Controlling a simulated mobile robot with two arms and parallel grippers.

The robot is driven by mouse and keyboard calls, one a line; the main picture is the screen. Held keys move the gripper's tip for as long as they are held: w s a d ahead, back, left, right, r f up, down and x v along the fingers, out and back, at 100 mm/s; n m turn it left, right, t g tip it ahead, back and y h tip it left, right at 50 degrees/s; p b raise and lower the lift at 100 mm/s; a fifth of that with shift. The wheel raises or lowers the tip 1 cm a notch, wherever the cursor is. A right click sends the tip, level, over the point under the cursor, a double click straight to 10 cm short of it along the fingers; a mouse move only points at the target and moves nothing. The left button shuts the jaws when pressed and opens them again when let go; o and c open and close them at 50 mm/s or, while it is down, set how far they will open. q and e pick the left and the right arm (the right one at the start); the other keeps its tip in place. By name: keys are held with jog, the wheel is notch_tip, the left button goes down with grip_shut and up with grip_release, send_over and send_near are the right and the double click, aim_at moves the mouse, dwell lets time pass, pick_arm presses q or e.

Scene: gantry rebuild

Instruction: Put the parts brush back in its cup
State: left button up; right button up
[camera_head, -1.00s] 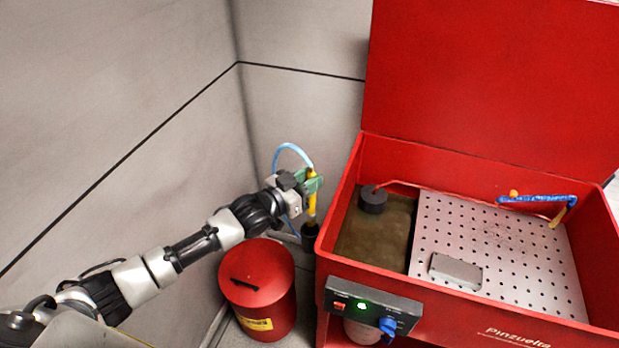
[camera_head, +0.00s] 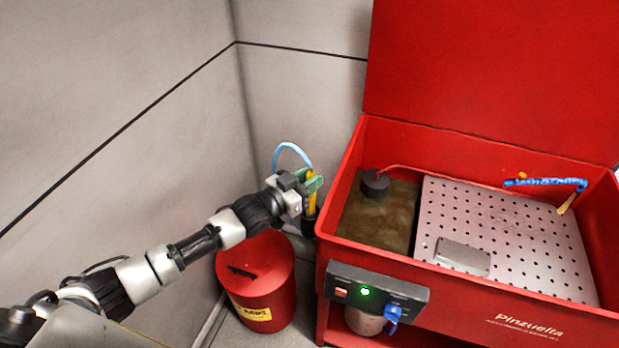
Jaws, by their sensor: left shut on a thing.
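The parts brush (camera_head: 312,196) has a yellow handle and a light blue hose that arches above it. My left gripper (camera_head: 308,186), with green fingers, is shut on the handle and holds it roughly upright. The black cup (camera_head: 308,226) is at the left outer side of the red parts washer. The brush's lower end is at the cup's mouth; its tip and bristles are hidden, and I cannot tell how deep it is in. My right gripper is not in view.
The red parts washer (camera_head: 348,252) stands to the right, its lid raised. Its basin holds a perforated plate (camera_head: 520,225), a grey block (camera_head: 462,257) and a blue spout (camera_head: 545,184). A red bin (camera_head: 262,285) stands below my left arm. Grey walls are close behind.

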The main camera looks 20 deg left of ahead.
pick_arm(q)
jog(key=o, duration=1)
jog(key=b+v, duration=0.1)
jog(key=v, duration=0.9)
jog(key=shift+s+a+b, duration=0.2)
jog(key=shift+s+b, duration=0.15)
jog(key=shift+b, duration=0.05)
